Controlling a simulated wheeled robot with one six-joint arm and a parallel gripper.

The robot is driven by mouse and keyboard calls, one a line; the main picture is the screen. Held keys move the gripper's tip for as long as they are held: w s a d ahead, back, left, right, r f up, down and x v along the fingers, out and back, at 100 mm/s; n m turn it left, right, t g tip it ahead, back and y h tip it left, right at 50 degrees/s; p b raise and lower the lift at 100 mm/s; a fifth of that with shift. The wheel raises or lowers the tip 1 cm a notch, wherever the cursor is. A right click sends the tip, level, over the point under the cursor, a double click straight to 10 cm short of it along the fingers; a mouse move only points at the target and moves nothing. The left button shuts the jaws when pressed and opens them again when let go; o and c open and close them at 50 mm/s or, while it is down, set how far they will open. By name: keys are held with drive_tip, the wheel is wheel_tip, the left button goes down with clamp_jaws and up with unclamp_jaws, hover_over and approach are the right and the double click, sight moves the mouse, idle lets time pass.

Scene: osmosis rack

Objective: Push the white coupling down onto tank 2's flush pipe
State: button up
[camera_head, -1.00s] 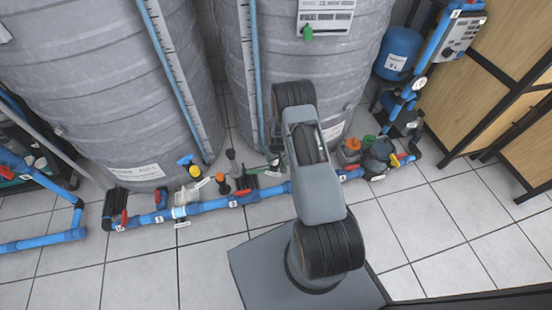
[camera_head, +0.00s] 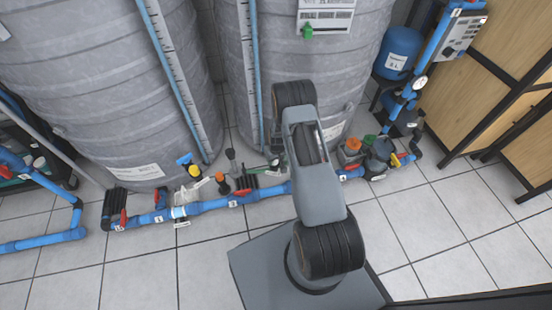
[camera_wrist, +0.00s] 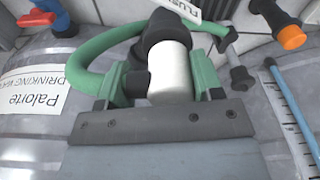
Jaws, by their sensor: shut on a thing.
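The white coupling (camera_wrist: 170,75) is a short white cylinder in the middle of the wrist view. My gripper (camera_wrist: 166,80) is shut on it, with a green finger on each side. A dark grey pipe fitting (camera_wrist: 165,27) is right against the coupling's far end. I cannot tell how far the coupling sits over the pipe. A tag reading "FLUSH" (camera_wrist: 183,8) is just beyond the fitting. In the head view my arm hides the coupling and my gripper; large grey ribbed tanks (camera_head: 300,70) stand behind the arm.
A green curved hose-like part (camera_wrist: 78,55) loops left of the coupling. A dark valve handle (camera_wrist: 241,78) and an orange-capped fitting (camera_wrist: 291,37) are to the right. Blue floor piping (camera_head: 215,204) with several valves runs along the tanks. Floor tiles (camera_head: 140,270) in front are clear.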

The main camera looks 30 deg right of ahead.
drive_tip(key=shift+f, duration=0.25)
drive_tip(key=o, duration=1)
drive_tip(key=shift+c, duration=0.2)
wheel_tip(320, 180, up, 14)
drive_tip(key=s+p, duration=0.1)
drive_tip(key=p, duration=0.3)
drive_tip(key=shift+s+f+p, duration=0.15)
drive_tip(key=shift+s+p, duration=0.2)
drive_tip(key=s+a+r+p, duration=0.15)
drive_tip(key=r+p, duration=0.35)
drive_tip(key=r, duration=0.7)
drive_tip(key=s+a+r+t+p, duration=0.1)
drive_tip(key=a+r+p, duration=0.3)
drive_tip(key=r, duration=0.8)
drive_tip(key=s+a+r+p, duration=0.15)
drive_tip(key=r+p, duration=0.45)
drive_tip(key=r, duration=0.6)
drive_tip(key=s+a+r+p, duration=0.2)
drive_tip(key=s+r+p, duration=0.5)
drive_tip(key=r, duration=0.5)
drive_tip(key=s+a+r+t+p, duration=0.1)
drive_tip(key=s+a+r+p, duration=0.1)
drive_tip(key=s+r+p, duration=0.4)
drive_tip(key=v, duration=0.7)
drive_tip(key=shift+s+a+p, duration=0.4)
drive_tip(key=shift+s, duration=0.1)
